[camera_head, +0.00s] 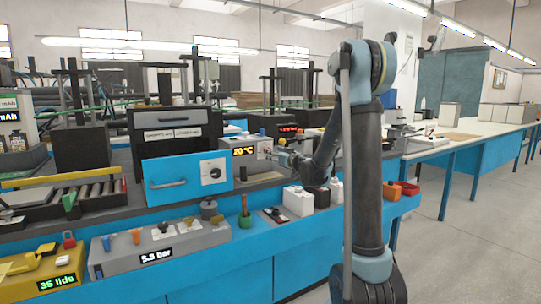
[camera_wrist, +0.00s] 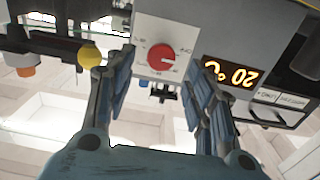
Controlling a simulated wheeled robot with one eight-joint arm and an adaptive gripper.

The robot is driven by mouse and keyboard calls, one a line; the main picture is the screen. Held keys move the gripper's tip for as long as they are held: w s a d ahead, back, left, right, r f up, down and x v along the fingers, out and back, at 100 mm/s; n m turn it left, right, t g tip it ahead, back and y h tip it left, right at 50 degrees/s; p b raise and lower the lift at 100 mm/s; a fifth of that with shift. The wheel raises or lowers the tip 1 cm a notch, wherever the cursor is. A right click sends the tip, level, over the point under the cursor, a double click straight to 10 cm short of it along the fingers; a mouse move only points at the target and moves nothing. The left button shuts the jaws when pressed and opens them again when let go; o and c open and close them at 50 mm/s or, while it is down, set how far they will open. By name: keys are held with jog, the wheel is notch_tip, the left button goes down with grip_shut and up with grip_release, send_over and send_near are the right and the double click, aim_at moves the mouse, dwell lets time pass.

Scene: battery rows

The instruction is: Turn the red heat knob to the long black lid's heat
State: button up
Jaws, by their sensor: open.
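The red heat knob (camera_wrist: 161,57) sits on a white dial plate (camera_wrist: 166,42) with small marks, in the upper middle of the wrist view, which looks upside down. Its pointer slants, but the dial value is too small to read. A display (camera_wrist: 229,76) beside it reads 20 °C; it also shows on the grey box in the head view (camera_head: 245,151). My gripper (camera_wrist: 160,68) is open and empty, its fingers on either side of the knob in the picture. I cannot tell whether they touch it. I cannot pick out the long black lid.
A yellow round knob (camera_wrist: 90,55) is beside my left-hand finger in the wrist view. In the head view, a blue panel (camera_head: 165,187) with a handle stands left of the display.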

jog(key=shift+x, duration=2.1)
jog(key=c, duration=1)
